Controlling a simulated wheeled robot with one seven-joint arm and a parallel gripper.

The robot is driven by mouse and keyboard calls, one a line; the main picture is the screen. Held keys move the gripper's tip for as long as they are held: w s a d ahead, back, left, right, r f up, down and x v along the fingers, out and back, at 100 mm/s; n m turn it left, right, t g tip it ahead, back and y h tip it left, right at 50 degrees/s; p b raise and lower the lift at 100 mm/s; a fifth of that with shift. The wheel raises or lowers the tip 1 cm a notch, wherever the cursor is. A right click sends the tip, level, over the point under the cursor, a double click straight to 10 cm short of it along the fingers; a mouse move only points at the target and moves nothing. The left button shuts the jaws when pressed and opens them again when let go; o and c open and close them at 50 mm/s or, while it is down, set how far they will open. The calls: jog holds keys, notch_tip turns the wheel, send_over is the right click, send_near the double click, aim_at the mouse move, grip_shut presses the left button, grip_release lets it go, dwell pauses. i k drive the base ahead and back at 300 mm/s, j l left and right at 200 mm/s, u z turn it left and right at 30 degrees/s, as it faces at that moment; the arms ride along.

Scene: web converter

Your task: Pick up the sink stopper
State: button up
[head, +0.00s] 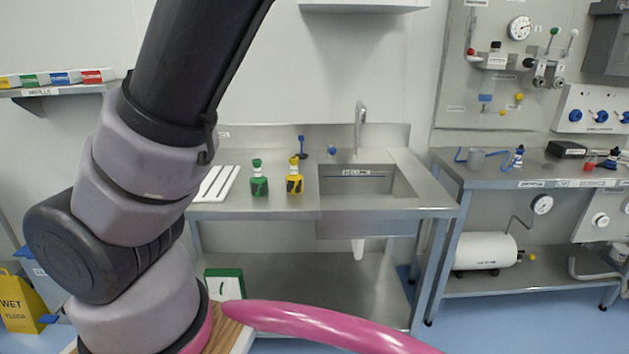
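A steel sink (372,180) is set in the right part of the steel counter (240,206), with an upright tap (360,122) behind it. A small blue knob-like piece (332,151) sits on the counter at the sink's back left corner. It may be the sink stopper, but it is too small to be sure. A taller blue piece (302,146) with a wide base stands just left of it. My arm crosses the left side of the view, and its gripper is out of the frame, so its state is hidden.
A green bottle (259,182) and a yellow bottle (294,180) stand left of the sink, in front of the blue pieces. White strips (216,183) lie farther left. A second bench (510,178) with equipment stands at right. A yellow wet-floor sign (20,302) stands at lower left.

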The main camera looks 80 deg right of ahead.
aim_at(301, 155)
jog(key=z, duration=2.35)
